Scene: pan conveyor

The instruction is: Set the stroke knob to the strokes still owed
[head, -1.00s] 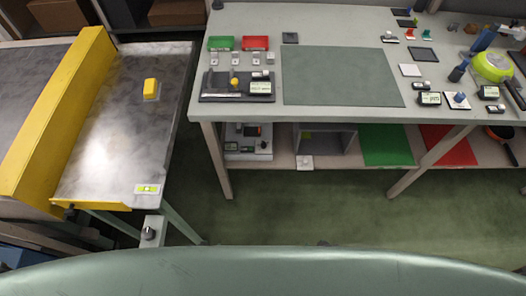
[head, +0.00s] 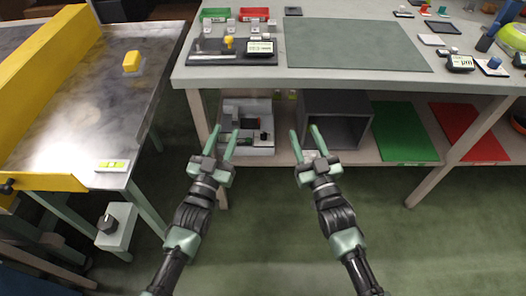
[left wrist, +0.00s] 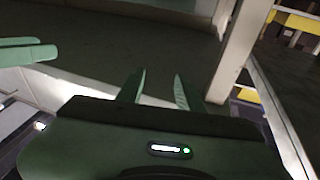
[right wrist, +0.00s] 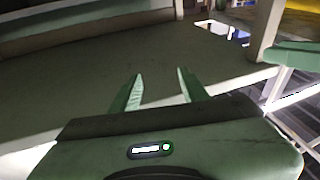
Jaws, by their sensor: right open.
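A dark round knob (head: 108,224) sits on a pale box at the lower left in the head view, below the front corner of the metal-topped machine. Its setting is too small to read. A small display with a lit green-yellow patch (head: 112,166) lies on the machine's front corner; I cannot read it. My left gripper (head: 224,138) is open and empty, to the right of the knob and well apart from it. My right gripper (head: 305,138) is open and empty, farther right. Both wrist views show spread fingers with nothing between them.
The workbench (head: 330,78) carries a green mat (head: 355,45), trays and small devices. Its lower shelf holds a grey bin (head: 335,125). Green floor lies open between knob and grippers.

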